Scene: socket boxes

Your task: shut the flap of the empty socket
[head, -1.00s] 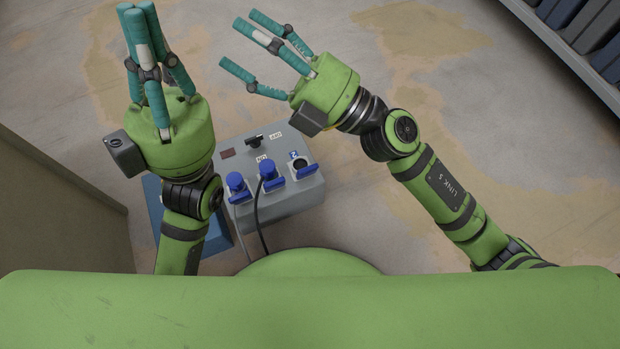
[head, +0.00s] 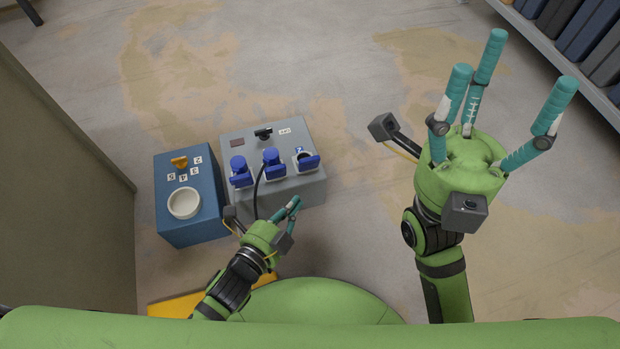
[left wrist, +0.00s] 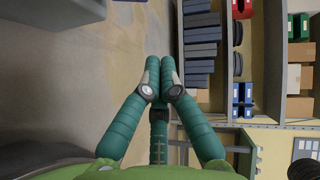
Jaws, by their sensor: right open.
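A grey socket box (head: 228,140) stands on the floor with a row of blue sockets. The left socket holds a blue plug (head: 239,166) and the middle one a blue plug (head: 272,158) with a black cable. My right gripper (head: 510,75) is open and empty, well to the right.
A blue box (head: 211,221) with an orange knob (head: 180,162) and a white round socket (head: 184,203) stands left of the grey box. A wall panel (head: 60,190) is at the left. A shelf (head: 560,60) is at the top right. Floor right of the box is clear.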

